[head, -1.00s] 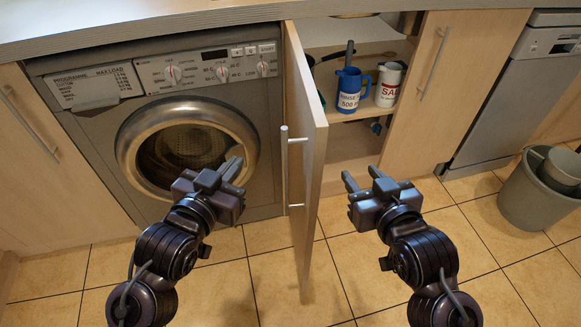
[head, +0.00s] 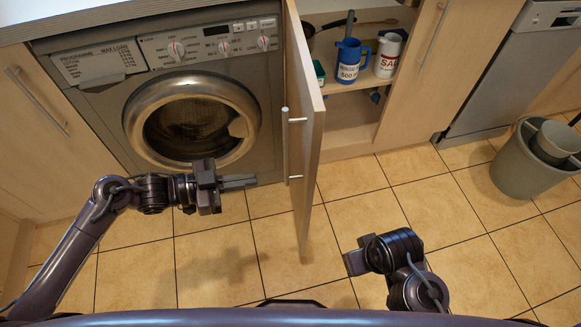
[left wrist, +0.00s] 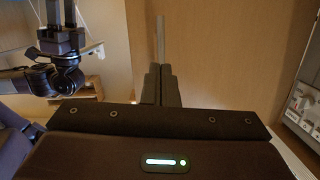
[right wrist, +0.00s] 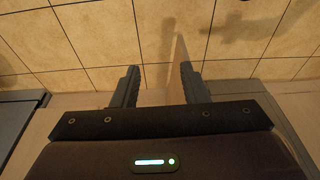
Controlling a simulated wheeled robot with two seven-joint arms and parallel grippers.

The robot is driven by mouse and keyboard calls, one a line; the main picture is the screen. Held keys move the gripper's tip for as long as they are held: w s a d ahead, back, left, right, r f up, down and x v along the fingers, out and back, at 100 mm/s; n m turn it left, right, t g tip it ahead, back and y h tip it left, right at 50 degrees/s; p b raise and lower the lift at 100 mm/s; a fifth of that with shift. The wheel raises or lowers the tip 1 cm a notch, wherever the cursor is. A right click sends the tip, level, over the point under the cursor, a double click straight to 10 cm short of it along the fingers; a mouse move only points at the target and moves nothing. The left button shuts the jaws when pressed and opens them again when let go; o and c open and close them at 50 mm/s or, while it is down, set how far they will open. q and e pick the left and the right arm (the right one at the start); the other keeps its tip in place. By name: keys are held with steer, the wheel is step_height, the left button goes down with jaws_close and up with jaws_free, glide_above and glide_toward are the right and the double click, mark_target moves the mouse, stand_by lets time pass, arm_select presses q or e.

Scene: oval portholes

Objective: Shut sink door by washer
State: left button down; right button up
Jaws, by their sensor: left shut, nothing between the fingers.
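The sink door (head: 306,140) is a light wood panel standing open, jutting out beside the washer (head: 190,110). Its bar handle (head: 286,145) is on the washer-facing side and also shows in the left wrist view (left wrist: 161,38). My left gripper (head: 252,182) is shut and empty, left of the door and pointing at that face, with a gap in the head view. My right gripper (right wrist: 158,85) is open; in its wrist view the door's edge (right wrist: 178,65) appears between the fingers, but I cannot tell how near. Its fingertips are hidden in the head view.
The open sink cupboard holds a blue jug (head: 349,62), a white salt container (head: 388,54) and a pan. A dishwasher (head: 500,80) and a grey bin (head: 520,165) stand at right. The tiled floor (head: 210,265) in front is clear.

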arm_select(q)
steer(key=s+a+r+g+h, duration=0.1)
steer(key=a+r+g+h, duration=0.1)
steer(key=a+r, duration=0.15)
glide_toward(306, 170)
steer(key=d, duration=0.2)
steer(key=w+d, duration=0.1)
steer(key=d, duration=0.3)
steer(key=shift+w+d+f, duration=0.2)
steer(key=shift+d+f, duration=0.15)
